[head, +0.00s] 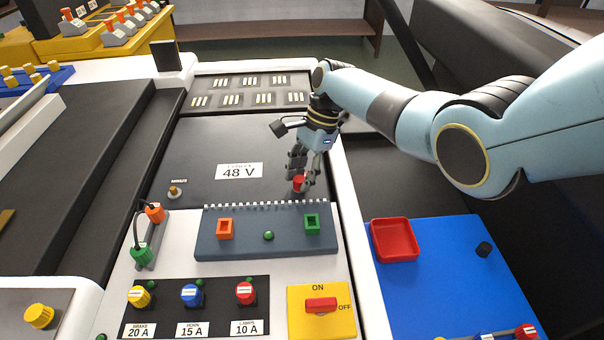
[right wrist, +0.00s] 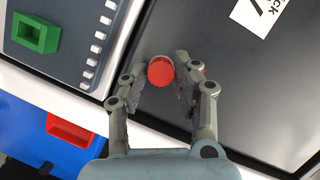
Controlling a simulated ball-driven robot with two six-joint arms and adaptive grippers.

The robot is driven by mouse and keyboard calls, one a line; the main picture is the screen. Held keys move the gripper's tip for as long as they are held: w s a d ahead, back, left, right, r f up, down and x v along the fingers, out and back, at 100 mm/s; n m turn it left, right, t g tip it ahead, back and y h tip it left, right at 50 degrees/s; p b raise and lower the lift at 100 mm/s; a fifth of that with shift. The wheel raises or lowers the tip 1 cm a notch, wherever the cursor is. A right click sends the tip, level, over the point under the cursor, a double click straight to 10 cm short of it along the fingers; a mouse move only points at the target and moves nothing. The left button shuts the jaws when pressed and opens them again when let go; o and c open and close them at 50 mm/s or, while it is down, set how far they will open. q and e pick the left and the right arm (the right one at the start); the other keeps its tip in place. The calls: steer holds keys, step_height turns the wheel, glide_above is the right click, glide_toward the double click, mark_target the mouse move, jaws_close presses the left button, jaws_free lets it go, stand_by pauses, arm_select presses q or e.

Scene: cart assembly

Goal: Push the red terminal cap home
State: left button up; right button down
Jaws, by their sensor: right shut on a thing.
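The red terminal cap (head: 298,181) is at the front right of the dark 48 V panel (head: 215,145), just behind the grey block's toothed edge. In the right wrist view the round ribbed cap (right wrist: 160,71) shows from above, between my fingertips. My right gripper (head: 301,178) reaches down from above and is shut on the cap. A small dark base shows just under the cap in the head view. Whether the cap is fully seated on it cannot be told. My left gripper is not in view.
The grey block (head: 266,246) with orange and green square sockets lies just in front. A yellow ON/OFF switch plate (head: 322,330) and several coloured knobs are nearer. A red tray (head: 394,240) sits on the blue mat (head: 440,290) at right. The dark panel left of the cap is mostly clear.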

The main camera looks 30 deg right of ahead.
steer(key=c, duration=0.9)
jaws_free()
steer(key=v, duration=1.2)
